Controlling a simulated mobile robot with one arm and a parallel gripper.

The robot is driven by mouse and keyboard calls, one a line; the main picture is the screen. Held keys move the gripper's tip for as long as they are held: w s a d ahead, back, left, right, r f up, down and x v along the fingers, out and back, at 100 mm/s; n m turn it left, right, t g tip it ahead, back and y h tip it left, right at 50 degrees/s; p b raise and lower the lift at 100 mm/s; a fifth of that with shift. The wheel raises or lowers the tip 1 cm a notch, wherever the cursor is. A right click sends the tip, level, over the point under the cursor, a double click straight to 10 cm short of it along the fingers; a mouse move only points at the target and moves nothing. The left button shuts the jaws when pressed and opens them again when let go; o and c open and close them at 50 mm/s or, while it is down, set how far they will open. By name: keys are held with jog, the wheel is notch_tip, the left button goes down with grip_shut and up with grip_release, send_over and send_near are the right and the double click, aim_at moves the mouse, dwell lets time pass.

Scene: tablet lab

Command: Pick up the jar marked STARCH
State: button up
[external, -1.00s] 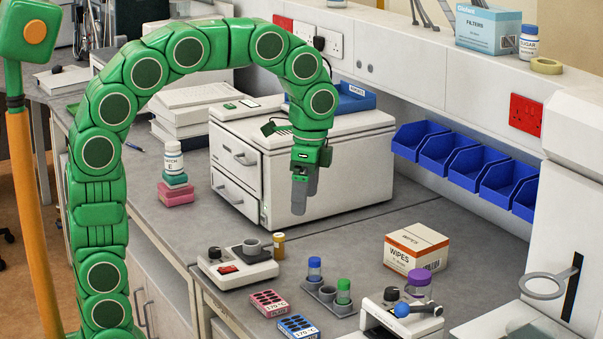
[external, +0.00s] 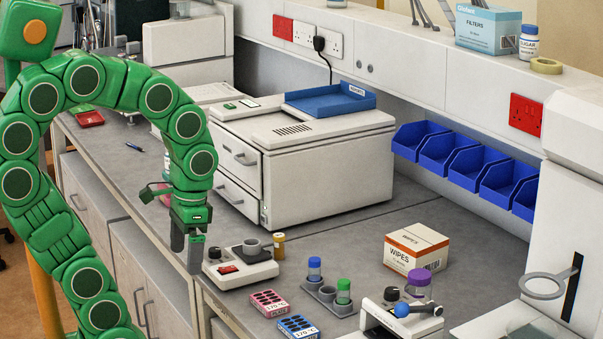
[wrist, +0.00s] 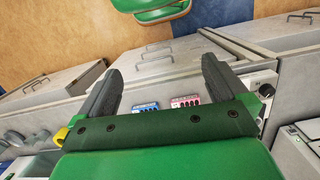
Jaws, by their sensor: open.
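My gripper (external: 187,258) hangs fingers down over the front edge of the bench, left of the white balance-like device, with nothing between its fingers. In the wrist view my gripper (wrist: 161,68) has its two dark fingers wide apart, with cabinet fronts behind. A white-capped jar on a stack of small boxes stands behind my arm; only a sliver of the jar (external: 166,161) shows, and its label cannot be read now. A pink box (external: 165,197) of that stack shows partly beside my arm. The jar is not seen in the wrist view.
The white device (external: 262,268), a pink rack (external: 269,303) and a blue rack (external: 298,327) stand right of my gripper. A large white instrument (external: 330,170) stands behind. A jar marked SUGAR (external: 529,43) is on the shelf. Bare bench lies around the pen (external: 134,146).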

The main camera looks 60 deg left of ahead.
jog(key=shift+s+a+f+n, duration=0.15)
jog(key=shift+s+f, duration=0.1)
jog(key=shift+s, duration=0.2)
jog(key=shift+s+d+f+n, duration=0.1)
jog(key=shift+s+f, duration=0.15)
jog(key=shift+s, duration=0.2)
jog(key=shift+s+a+f+n, duration=0.15)
jog(key=shift+s+f, duration=0.1)
jog(key=shift+s, duration=0.2)
jog(key=shift+d, duration=0.1)
jog(key=shift+c, duration=0.5)
